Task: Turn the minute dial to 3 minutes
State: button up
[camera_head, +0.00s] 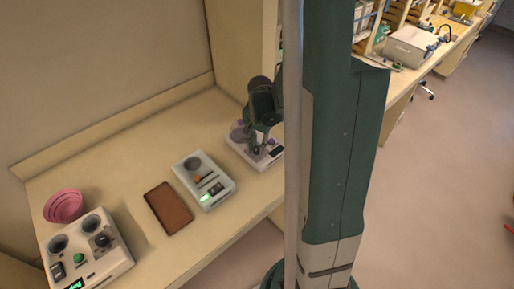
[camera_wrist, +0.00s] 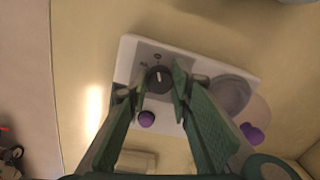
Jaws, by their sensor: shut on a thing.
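The dial (camera_wrist: 160,80) is a dark round knob on a grey panel of a white device (camera_wrist: 126,62). Small marks sit around it, too small to read. In the wrist view my gripper (camera_wrist: 159,84) has a fingertip on each side of the knob and is shut on it. In the head view my gripper (camera_head: 259,146) reaches down onto the same white device (camera_head: 239,150) at the back of the counter, and the knob is mostly hidden there. The device also has a purple button (camera_wrist: 146,119) and a round grey plate (camera_wrist: 230,95).
A pale device with an orange button (camera_head: 197,179) stands left of the gripper. Further left are a brown pad (camera_head: 168,207), a pink bowl (camera_head: 63,206) and a white box with round wells (camera_head: 112,258). Walls bound the counter behind. My column blocks part of the head view.

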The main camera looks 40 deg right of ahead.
aim_at(258, 147)
jog(key=n+b, duration=0.3)
jog(key=n, duration=0.2)
jog(key=shift+d+f, duration=0.1)
jog(key=n+b, duration=0.2)
jog(key=n, duration=0.3)
jog(key=shift+n+b, duration=0.3)
jog(key=shift+n, duration=0.1)
jog(key=n+b, duration=0.1)
jog(key=n, duration=0.5)
jog(key=shift+d+b, duration=0.1)
jog(key=shift+b, duration=0.25)
jog(key=shift+g, duration=0.3)
jog(key=o, duration=0.9)
jog(key=shift+r, duration=0.25)
notch_tip(258, 147, up, 12)
jog(key=shift+d+f, duration=0.15)
jog(key=shift+d, duration=0.1)
